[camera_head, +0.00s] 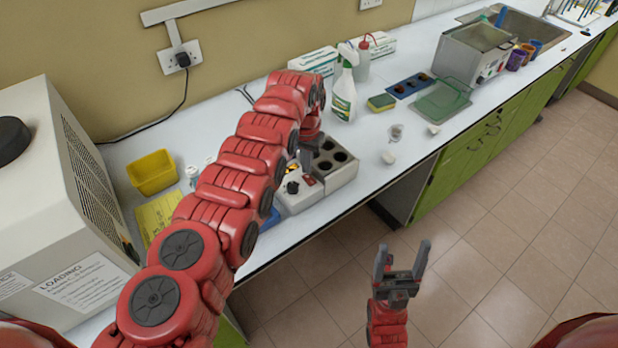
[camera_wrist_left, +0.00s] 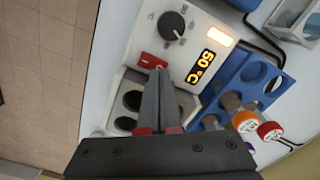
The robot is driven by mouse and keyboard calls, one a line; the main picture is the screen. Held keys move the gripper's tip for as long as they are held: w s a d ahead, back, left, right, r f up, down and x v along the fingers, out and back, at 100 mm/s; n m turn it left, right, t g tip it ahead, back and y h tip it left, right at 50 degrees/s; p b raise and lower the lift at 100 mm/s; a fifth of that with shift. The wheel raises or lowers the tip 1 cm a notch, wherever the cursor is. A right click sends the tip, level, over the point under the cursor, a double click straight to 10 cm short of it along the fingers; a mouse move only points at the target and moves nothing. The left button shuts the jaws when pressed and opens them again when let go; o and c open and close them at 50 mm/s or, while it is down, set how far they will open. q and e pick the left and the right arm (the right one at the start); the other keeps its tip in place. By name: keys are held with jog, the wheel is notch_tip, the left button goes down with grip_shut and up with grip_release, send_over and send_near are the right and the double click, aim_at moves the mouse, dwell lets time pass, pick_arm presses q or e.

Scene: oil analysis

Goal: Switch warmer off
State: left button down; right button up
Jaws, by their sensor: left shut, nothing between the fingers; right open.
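The warmer (camera_head: 345,182) is a whitish block heater with dark round wells, standing near the counter's front edge. In the left wrist view its panel (camera_wrist_left: 203,28) has a black dial (camera_wrist_left: 171,26), a lit orange display (camera_wrist_left: 200,68) reading 50 °C, a lit rectangular lamp (camera_wrist_left: 219,33) and a red switch (camera_wrist_left: 148,62). My left gripper (camera_head: 308,168) is shut and empty over the warmer. In the left wrist view its tips (camera_wrist_left: 159,75) are right beside the red switch; I cannot tell whether they touch. My right gripper (camera_head: 402,262) is open and empty above the floor, away from the counter.
A blue rack (camera_wrist_left: 257,72) with capped vials (camera_wrist_left: 245,121) stands beside the warmer. A yellow bin (camera_head: 153,173) and a large machine (camera_head: 40,190) are to the left. A spray bottle (camera_head: 343,95), sponge (camera_head: 381,102) and green tray (camera_head: 441,99) stand behind and to the right.

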aim_at(307, 176)
pick_arm(q)
jog(key=shift+f+b, duration=0.95)
jog(key=shift+f, duration=0.05)
dwell(0.9)
jog(key=shift+s+r, duration=0.1)
jog(key=shift+r, duration=0.05)
jog(key=shift+r+p, duration=0.55)
jog(key=shift+p, duration=0.1)
jog(key=shift+r+p, duration=0.4)
jog(key=shift+r, duration=0.35)
notch_tip(307, 176, up, 2)
jog(key=shift+r+p, duration=0.1)
jog(key=shift+p, duration=0.25)
jog(key=shift+r, duration=1)
